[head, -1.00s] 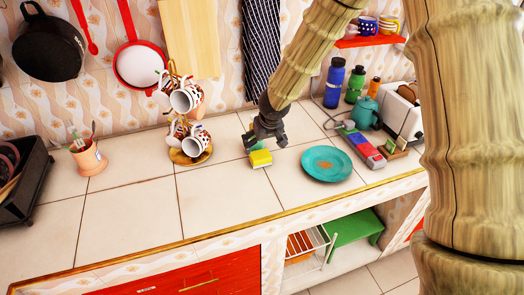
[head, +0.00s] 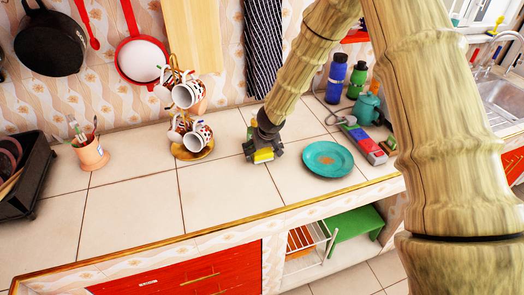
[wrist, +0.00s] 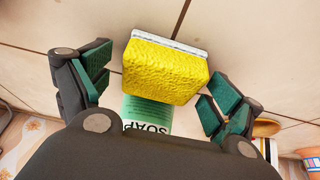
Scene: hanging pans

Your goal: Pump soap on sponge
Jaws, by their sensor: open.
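The yellow sponge (wrist: 165,68) with a pale edge lies between the parted fingers of my gripper (wrist: 158,84) in the wrist view. A green item labelled SOAP (wrist: 147,113) shows just below the sponge there; the rest of it is hidden behind the sponge and my gripper body. In the head view my gripper (head: 264,149) is low over the counter, around the sponge (head: 264,156), which is partly covered. The fingers are open, with gaps visible on both sides of the sponge. The soap's pump top is not visible.
A teal plate (head: 327,159) lies just right of my gripper. A mug tree (head: 193,152) with patterned mugs stands left. Behind the plate are a blue bottle (head: 337,78), a green bottle (head: 356,81) and a teal teapot (head: 367,107). The counter's left front is clear.

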